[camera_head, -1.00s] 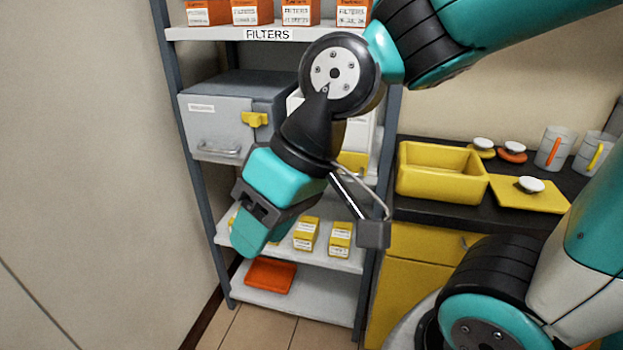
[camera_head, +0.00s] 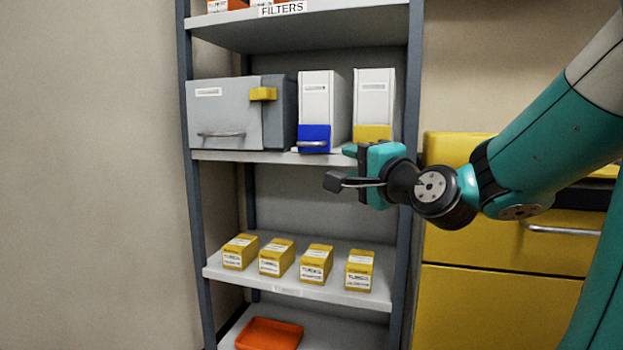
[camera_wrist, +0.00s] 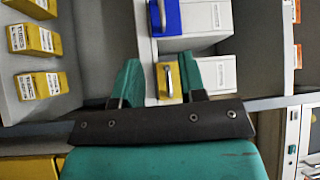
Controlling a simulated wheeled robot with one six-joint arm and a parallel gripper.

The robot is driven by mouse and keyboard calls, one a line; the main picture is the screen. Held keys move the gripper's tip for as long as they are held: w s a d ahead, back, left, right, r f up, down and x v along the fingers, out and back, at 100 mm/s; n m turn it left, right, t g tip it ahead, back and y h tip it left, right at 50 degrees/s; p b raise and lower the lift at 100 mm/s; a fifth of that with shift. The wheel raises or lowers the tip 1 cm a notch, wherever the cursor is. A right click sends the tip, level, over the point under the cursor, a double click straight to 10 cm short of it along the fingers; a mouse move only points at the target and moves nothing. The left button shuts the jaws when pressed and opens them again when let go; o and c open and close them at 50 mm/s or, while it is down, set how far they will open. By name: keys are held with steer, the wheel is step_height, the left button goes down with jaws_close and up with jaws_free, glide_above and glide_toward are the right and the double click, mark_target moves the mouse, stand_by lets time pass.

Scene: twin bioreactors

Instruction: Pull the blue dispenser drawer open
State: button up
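The blue dispenser drawer (camera_head: 314,133) is at the bottom of a white dispenser (camera_head: 318,95) on the middle shelf and looks shut. A metal handle runs across its front. In the wrist view the blue drawer (camera_wrist: 168,18) is at the top centre with its handle (camera_wrist: 157,15). My gripper (camera_head: 353,168) is right of and lower than the blue drawer, apart from it, near the shelf edge. In the wrist view my gripper (camera_wrist: 160,72) has its fingers spread, with nothing held. The yellow drawer (camera_wrist: 165,82) shows between the fingers, behind them.
A second white dispenser with a yellow drawer (camera_head: 373,133) stands right of the blue one. A grey box (camera_head: 225,115) with a yellow latch (camera_head: 263,94) is on the left. A rack post (camera_head: 413,100) stands close to my arm.

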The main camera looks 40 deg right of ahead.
steer(key=p, duration=0.9)
glide_toward(312, 145)
steer(key=shift+m+h, duration=0.3)
steer(key=shift+h, duration=0.1)
steer(key=w+p, duration=0.2)
steer(key=w+r+p, duration=0.1)
steer(key=w+p, duration=0.1)
steer(key=w, duration=0.1)
steer(key=w+p, duration=0.2)
steer(key=w, duration=0.1)
steer(key=shift+w+d+r+p, duration=0.15)
steer(key=shift+d+p, duration=0.05)
steer(key=shift+p, duration=0.15)
steer(key=shift+w+d+p, duration=0.15)
steer(key=shift+w+p, duration=0.15)
steer(key=shift+w, duration=0.45)
steer(key=shift+c, duration=0.2)
jaws_close()
